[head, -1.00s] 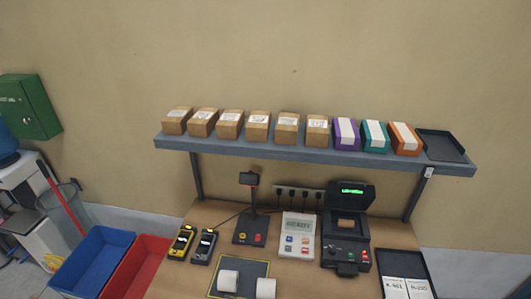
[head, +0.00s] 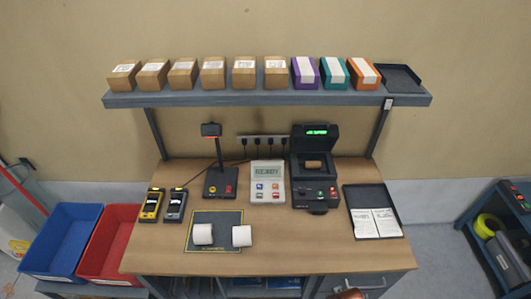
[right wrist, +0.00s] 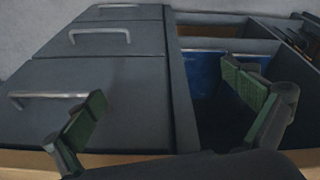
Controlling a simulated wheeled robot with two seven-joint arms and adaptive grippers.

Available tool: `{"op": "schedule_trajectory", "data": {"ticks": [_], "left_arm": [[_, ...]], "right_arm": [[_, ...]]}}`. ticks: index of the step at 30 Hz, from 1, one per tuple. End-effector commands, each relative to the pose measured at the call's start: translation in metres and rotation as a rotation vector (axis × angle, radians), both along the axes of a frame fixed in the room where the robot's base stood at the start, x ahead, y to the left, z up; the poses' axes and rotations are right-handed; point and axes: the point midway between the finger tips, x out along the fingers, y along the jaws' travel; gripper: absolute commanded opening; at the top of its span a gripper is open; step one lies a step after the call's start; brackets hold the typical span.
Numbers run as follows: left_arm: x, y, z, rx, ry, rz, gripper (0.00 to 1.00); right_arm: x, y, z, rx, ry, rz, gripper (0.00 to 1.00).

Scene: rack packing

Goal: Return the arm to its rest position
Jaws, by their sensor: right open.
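My right gripper (right wrist: 172,112) shows in the right wrist view with its two green-padded fingers spread wide and nothing between them. Beyond the fingers are the grey drawer fronts (right wrist: 100,85) with metal handles and an open compartment (right wrist: 220,110) holding something blue. In the head view neither gripper can be clearly made out. A small dark and orange part at the bottom edge, below the workbench (head: 270,262), may be part of my right arm. My left gripper is not in view.
The shelf (head: 270,98) holds several brown boxes, three coloured boxes and a black tray (head: 385,77). The bench carries a lit black device (head: 315,170), a display unit (head: 267,182), two rolls on a mat and a tray with cards. Blue (head: 65,240) and red bins stand left.

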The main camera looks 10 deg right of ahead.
Motion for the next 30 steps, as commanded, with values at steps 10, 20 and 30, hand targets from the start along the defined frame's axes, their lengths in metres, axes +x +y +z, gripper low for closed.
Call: {"op": "schedule_trajectory", "data": {"ticks": [10, 20, 30], "left_arm": [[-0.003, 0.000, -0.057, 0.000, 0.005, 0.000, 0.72], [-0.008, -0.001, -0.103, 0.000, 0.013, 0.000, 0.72], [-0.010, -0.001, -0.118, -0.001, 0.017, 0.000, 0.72]], "right_arm": [[-0.053, 0.009, -0.238, 0.014, 0.087, 0.034, 1.00], [-0.168, 0.011, -0.402, 0.022, 0.163, 0.072, 1.00], [-0.232, 0.010, -0.446, 0.023, 0.193, 0.089, 1.00]]}}
